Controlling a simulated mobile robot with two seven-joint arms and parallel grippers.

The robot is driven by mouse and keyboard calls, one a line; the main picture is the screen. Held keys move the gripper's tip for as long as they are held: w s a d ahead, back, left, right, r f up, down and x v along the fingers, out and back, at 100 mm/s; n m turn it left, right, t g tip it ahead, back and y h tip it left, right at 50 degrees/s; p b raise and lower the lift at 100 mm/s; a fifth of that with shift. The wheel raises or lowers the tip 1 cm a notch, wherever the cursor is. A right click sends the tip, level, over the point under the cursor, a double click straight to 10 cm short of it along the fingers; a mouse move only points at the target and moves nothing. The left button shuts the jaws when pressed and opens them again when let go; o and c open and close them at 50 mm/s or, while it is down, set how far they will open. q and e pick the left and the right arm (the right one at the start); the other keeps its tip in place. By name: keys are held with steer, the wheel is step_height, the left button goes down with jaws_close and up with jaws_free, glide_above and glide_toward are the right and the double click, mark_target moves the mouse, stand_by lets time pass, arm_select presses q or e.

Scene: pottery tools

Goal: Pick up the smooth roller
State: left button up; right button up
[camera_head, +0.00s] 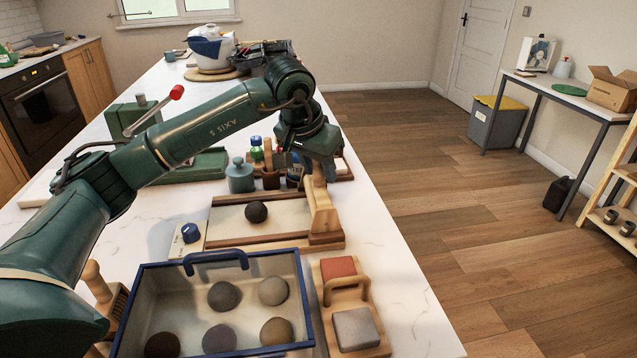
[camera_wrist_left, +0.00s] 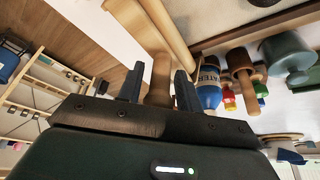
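The smooth roller (camera_head: 322,208) is a pale wooden cylinder with a thinner handle, lying across the right end of a wooden-framed board (camera_head: 275,240). In the left wrist view, its body (camera_wrist_left: 168,28) runs up and left, and its handle (camera_wrist_left: 160,75) points toward my gripper. My left gripper (camera_head: 318,172) is over the roller's far end. In the left wrist view, its two dark fingers (camera_wrist_left: 159,88) stand apart on either side of the handle, with narrow gaps showing. The arm partly hides the far handle in the head view. My right gripper is not in view.
A blue-rimmed bin (camera_head: 140,300) with several clay balls stands in front. A block holder (camera_head: 353,265) is right of it. A dark ball (camera_head: 256,211) lies on the board. A lidded jar (camera_head: 240,177) and bottles crowd beside the gripper. The counter's right edge is near.

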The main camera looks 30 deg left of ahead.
arm_select(q)
jaws_close()
steer(key=shift+r, duration=0.1)
